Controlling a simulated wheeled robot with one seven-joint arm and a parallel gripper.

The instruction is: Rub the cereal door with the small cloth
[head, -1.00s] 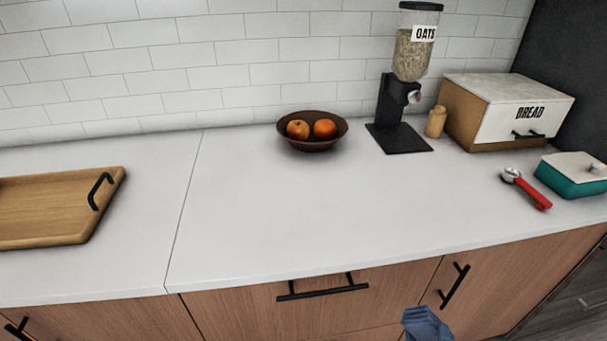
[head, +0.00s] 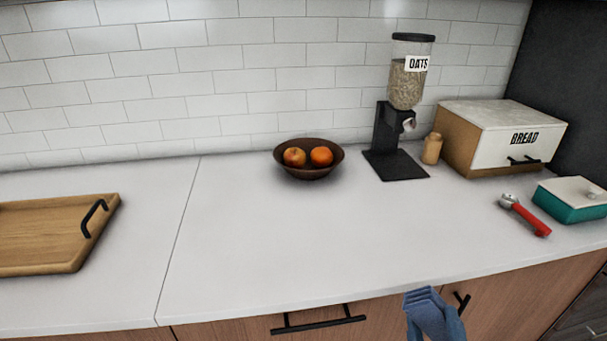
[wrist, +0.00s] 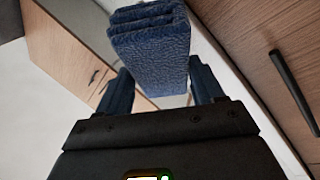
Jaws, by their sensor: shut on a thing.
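My gripper (wrist: 160,84) is shut on the small cloth (wrist: 150,42), a folded dark-blue fabric held between the two fingers in the wrist view. The cloth also shows as a blue folded shape (head: 424,298) at the bottom of the head view, in front of the counter's front edge. The oats dispenser (head: 407,88) stands at the back of the counter, well apart from the cloth. I see no door marked cereal; which surface is the cereal door I cannot tell.
The white counter (head: 290,230) is clear in the middle. A fruit bowl (head: 309,172), a wooden jar (head: 432,149), a bread box (head: 510,135), a red-handled tool (head: 527,217), a teal dish (head: 568,206) and a wooden tray (head: 40,237) stand around. Below are drawers with black handles (head: 318,320).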

